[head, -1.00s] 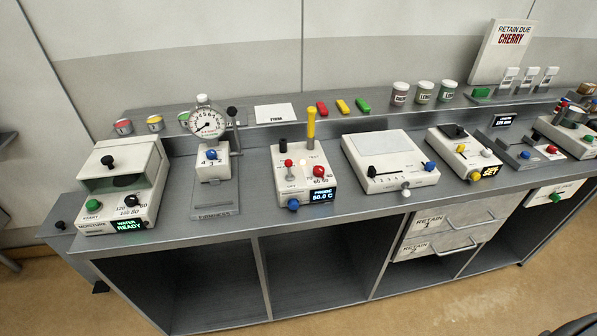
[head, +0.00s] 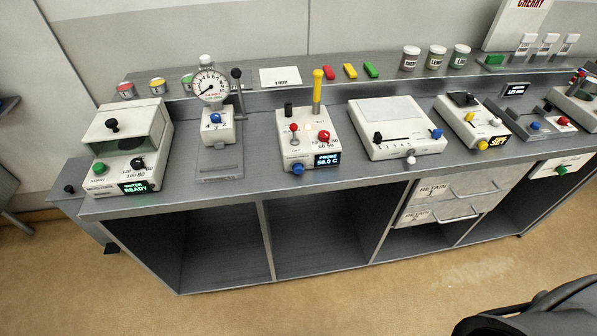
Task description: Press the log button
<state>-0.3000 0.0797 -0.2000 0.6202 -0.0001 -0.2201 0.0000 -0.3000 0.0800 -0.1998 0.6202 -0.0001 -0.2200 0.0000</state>
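No button with a readable "log" label can be made out. The moisture unit (head: 128,150) at the left has a green button (head: 99,168) and a lit display reading WATER READY. The firmness stand (head: 217,128) has a dial gauge and a blue knob (head: 215,118). The probe unit (head: 306,142) has red knobs, a blue button (head: 298,169) and a display reading PROBE 50.0 C. A flat-topped unit (head: 396,125) has a blue knob (head: 436,133) and a white one (head: 410,157). Neither gripper can be recognised in the head view.
Jars (head: 436,56) and coloured blocks (head: 350,71) line the back shelf. A dark rounded shape (head: 545,312), unclear in kind, fills the lower right corner. Floor (head: 350,300) shows in front.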

